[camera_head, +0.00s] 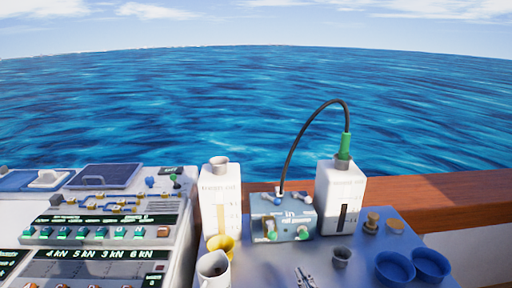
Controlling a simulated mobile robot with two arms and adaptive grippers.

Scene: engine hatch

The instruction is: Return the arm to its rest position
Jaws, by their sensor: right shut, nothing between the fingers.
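My right gripper (304,274) shows at the bottom edge, right of the middle, over the grey tabletop (262,262). Only its small grey fingers are in view. They are shut with nothing between them. They are apart from the small grey cup (341,257) to their right. The rest of my right arm is out of the picture. My left gripper is not in view.
A blue-grey pump box (283,217) joins a white canister (341,196) by a black hose (304,128). Another canister (220,197), a yellow funnel (222,243), a white mug (213,268), blue bowls (394,268) and a control panel (103,217) stand around. A wooden rail (440,203) runs behind.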

